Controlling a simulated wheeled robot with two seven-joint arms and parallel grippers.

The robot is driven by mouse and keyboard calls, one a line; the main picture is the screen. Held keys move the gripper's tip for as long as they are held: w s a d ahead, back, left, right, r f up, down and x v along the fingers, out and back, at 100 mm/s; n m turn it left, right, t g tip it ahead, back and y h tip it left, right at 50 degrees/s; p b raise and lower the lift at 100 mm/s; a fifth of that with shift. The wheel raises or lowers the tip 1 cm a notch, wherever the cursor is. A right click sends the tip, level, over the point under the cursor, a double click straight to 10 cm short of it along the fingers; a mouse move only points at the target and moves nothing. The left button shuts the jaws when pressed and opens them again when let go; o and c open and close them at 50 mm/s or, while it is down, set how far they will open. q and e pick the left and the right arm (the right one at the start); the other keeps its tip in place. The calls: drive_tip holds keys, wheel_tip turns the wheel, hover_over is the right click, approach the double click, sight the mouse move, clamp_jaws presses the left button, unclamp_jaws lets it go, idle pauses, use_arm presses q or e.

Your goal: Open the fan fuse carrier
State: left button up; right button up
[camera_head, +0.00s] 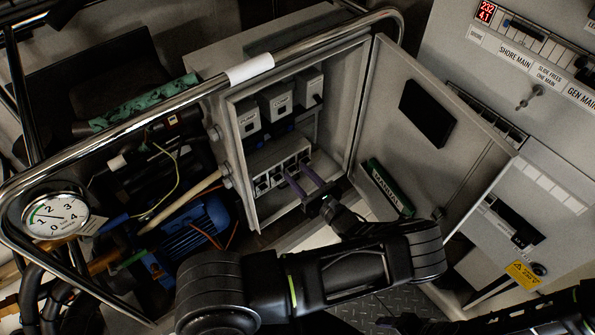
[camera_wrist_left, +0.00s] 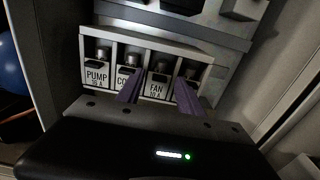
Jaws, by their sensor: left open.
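The fan fuse carrier (camera_wrist_left: 159,80), labelled FAN 10 A, stands in a row of fuse carriers in the wrist view. It looks closed and upright, in line with its neighbours. My left gripper (camera_wrist_left: 158,92) is open, with one purple finger to each side of the FAN slot; I cannot tell whether they touch it. In the head view the same gripper (camera_head: 304,181) reaches into the open cabinet (camera_head: 338,95) at the fuse row (camera_head: 262,172). Its fingers partly hide the carriers there. My right gripper (camera_head: 398,323) is dark and unclear at the bottom edge.
PUMP (camera_wrist_left: 96,75) and another carrier stand left of FAN, with one more at its right. Grey boxes (camera_head: 276,100) sit above the row. The open cabinet door (camera_head: 430,140) bounds the right side; a metal rail (camera_head: 140,115) crosses at left.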

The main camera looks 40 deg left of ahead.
use_arm(q)
drive_tip(key=shift+w+a, duration=0.15)
drive_tip(key=shift+a, duration=0.25)
drive_tip(key=shift+c, duration=0.4)
clamp_jaws()
